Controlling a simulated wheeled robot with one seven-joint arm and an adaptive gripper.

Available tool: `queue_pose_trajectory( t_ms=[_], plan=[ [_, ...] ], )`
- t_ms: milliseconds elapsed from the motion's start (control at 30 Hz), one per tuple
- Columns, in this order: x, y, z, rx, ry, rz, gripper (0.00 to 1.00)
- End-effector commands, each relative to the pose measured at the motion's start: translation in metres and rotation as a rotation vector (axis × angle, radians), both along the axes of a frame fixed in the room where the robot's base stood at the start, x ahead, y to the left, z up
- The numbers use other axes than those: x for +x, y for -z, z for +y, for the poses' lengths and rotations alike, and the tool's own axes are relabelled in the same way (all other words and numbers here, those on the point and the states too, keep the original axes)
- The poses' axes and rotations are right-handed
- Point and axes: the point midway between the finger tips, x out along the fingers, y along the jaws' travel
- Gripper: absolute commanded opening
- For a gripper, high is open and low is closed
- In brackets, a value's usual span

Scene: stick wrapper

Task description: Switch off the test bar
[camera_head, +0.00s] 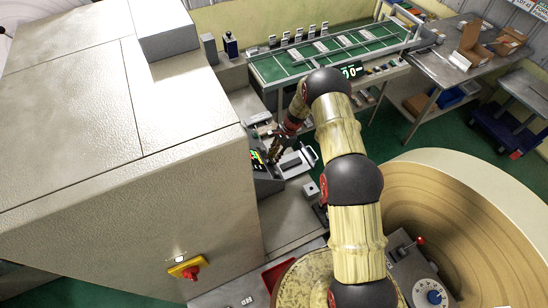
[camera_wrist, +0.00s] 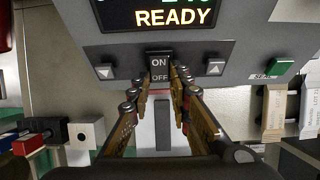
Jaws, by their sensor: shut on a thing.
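The test bar's control panel (camera_wrist: 225,62) fills the top of the wrist view. Its dark display (camera_wrist: 165,14) reads READY. Below the display is a black rocker switch (camera_wrist: 159,66) marked ON above and OFF below. My gripper (camera_wrist: 160,80) has one finger on each side of the switch and is shut on it; exact contact is hard to see. In the head view my gripper (camera_head: 276,149) is at the small panel with a lit display (camera_head: 257,160), beside the big beige cabinet. The switch is too small to make out there.
Grey arrow buttons (camera_wrist: 105,72) flank the switch, and a green button (camera_wrist: 281,67) sits to the right. The beige cabinet (camera_head: 110,110) stands close at left. A green conveyor (camera_head: 335,50) runs behind.

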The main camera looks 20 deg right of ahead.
Motion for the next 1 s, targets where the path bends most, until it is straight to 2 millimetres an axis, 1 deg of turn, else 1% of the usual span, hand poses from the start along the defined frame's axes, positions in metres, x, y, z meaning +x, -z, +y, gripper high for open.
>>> queue_pose_trajectory(
  t_ms=[267,733,1000],
  plan=[
    [0.001,0.006,-0.002,0.037,0.004,0.009,0.00],
    [0.001,0.015,-0.006,0.269,0.003,0.055,0.00],
    [0.001,0.016,-0.007,0.384,0.002,0.077,0.00]
  ],
)
